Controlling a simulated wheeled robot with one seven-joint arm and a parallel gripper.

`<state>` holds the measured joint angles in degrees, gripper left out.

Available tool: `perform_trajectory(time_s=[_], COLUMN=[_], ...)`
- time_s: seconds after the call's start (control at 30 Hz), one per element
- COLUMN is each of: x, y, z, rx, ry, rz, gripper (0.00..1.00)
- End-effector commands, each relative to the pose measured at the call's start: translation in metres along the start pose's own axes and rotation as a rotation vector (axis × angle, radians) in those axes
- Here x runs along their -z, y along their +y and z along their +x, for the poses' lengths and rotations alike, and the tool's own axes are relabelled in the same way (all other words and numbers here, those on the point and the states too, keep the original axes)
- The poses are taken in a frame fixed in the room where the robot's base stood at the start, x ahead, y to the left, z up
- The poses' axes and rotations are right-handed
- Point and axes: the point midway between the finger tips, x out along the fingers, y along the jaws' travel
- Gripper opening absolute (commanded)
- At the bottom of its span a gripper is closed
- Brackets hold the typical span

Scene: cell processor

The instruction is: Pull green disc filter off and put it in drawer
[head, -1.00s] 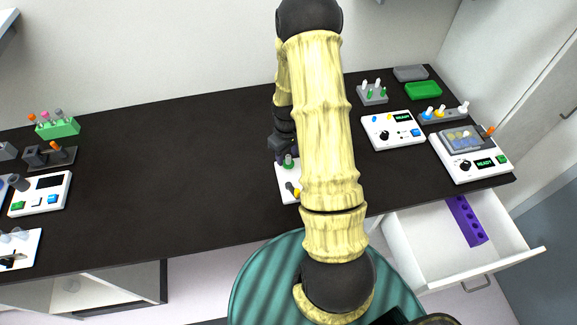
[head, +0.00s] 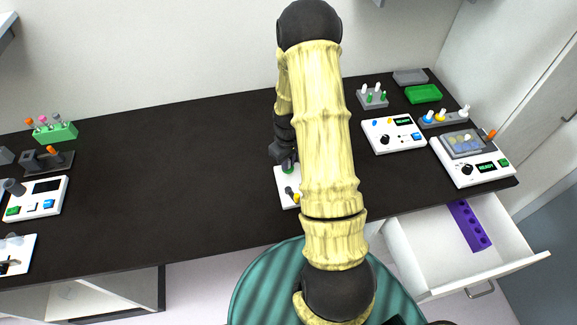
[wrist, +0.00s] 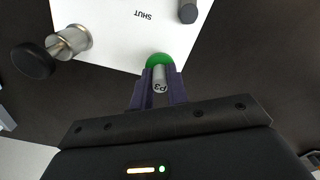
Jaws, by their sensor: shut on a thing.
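The green disc filter (wrist: 158,60) sits at the edge of a white device marked SHUT (wrist: 115,25) in the wrist view. A grey cylinder marked P3 (wrist: 160,82) extends from it between my fingers. My gripper (wrist: 159,85) is shut on the filter, which appears still against the device. In the head view the filter (head: 288,169) is a small green spot at the white device (head: 284,187), with my gripper (head: 284,160) just above it. My arm hides the device's right side. The drawer (head: 425,258) at the right is open, with a purple holed rack (head: 467,226) inside.
A white READY device (head: 393,134) and a larger one (head: 478,172) stand at the right of the black bench. A green tray (head: 423,94) and grey tray (head: 410,76) lie behind. The bench's middle left is clear.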

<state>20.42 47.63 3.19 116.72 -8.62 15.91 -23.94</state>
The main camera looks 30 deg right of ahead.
Motion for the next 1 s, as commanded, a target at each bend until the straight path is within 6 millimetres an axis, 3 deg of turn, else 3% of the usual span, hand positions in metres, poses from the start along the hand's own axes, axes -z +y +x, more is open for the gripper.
perform_trajectory(time_s=[1.0], x=[0.000], y=[0.000], z=[-0.019], rx=[-0.001], ry=[0.001], rz=[0.000], gripper=[0.00])
